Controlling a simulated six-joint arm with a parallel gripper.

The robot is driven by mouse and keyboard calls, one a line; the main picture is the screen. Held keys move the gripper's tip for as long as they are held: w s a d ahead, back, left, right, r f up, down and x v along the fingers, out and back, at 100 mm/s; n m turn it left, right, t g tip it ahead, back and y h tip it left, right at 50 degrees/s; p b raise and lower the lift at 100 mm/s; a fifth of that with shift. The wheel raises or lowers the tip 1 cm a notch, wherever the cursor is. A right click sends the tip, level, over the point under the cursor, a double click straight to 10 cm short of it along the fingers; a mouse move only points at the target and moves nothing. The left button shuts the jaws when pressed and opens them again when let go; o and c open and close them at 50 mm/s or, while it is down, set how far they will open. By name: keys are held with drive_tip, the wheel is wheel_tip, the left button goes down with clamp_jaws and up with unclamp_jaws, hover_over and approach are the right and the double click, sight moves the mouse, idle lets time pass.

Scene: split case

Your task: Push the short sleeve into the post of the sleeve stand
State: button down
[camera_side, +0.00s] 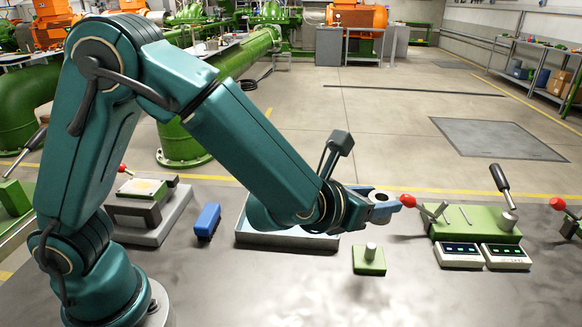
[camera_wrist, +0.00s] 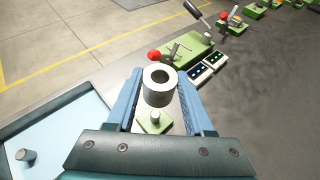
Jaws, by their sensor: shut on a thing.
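My gripper (camera_side: 384,205) has blue fingers and is shut on the short sleeve (camera_side: 378,195), a grey ring with a round bore. In the wrist view the sleeve (camera_wrist: 158,92) sits between the two fingers (camera_wrist: 159,84), its bore opening facing the camera. The sleeve stand (camera_side: 369,266) is a small green block with a grey upright post, on the table below the gripper. The sleeve is above the post and apart from it. In the wrist view the stand (camera_wrist: 153,126) shows below the sleeve, between the fingers, partly hidden.
A light-blue tray (camera_side: 285,242) lies left of the stand; the wrist view shows a grey cylindrical part (camera_wrist: 25,156) in it. A green fixture (camera_side: 470,222) with levers, a red knob and two display boxes stands to the right. A blue block (camera_side: 207,221) lies further left.

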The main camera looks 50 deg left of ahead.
drive_tip(key=shift+f, duration=2.75)
drive_tip(key=shift+f, duration=0.2)
drive_tip(key=shift+f, duration=0.4)
drive_tip(key=shift+f, duration=1.5)
idle(0.9)
idle(0.4)
drive_tip(key=shift+c, duration=1)
unclamp_jaws()
drive_tip(key=shift+v, duration=2.6)
